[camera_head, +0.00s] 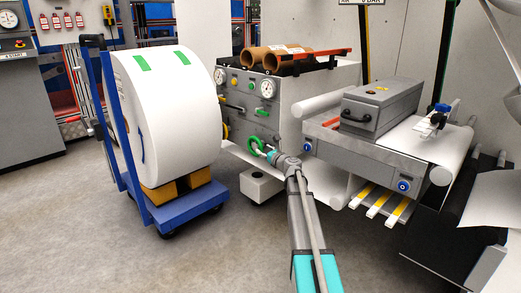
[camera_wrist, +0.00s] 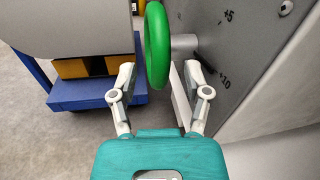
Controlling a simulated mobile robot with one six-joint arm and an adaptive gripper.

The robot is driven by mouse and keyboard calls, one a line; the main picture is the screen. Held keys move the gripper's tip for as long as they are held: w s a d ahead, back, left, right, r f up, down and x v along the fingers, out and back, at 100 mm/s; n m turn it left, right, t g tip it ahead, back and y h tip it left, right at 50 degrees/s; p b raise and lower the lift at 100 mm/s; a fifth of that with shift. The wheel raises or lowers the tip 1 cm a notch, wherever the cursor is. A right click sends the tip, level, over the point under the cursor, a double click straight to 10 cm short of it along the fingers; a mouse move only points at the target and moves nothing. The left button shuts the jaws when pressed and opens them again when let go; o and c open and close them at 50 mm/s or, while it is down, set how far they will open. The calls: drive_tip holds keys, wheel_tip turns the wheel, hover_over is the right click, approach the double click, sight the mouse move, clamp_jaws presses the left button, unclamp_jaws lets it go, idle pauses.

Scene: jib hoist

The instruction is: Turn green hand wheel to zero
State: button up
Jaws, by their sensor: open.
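The green hand wheel (camera_wrist: 157,42) shows nearly edge-on in the wrist view, on a grey shaft that comes out of a grey panel (camera_wrist: 220,55). In the head view the hand wheel (camera_head: 251,144) is a green ring low on the front of the grey-white machine. My gripper (camera_wrist: 158,68) is open, one finger on each side of the wheel's lower rim in the picture. I see gaps on both sides; no grip on the rim shows. My gripper also shows in the head view (camera_head: 270,154).
A blue trolley (camera_head: 190,208) with a large white roll (camera_head: 172,105) stands close left of the wheel. A white block (camera_head: 262,186) is below it. A smaller green handle (camera_head: 259,112) is above it. Right of my arm is a grey roller unit (camera_head: 375,147). The floor in front is clear.

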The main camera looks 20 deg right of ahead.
drive_tip(key=shift+w+a, duration=0.15)
drive_tip(key=shift+w, duration=0.95)
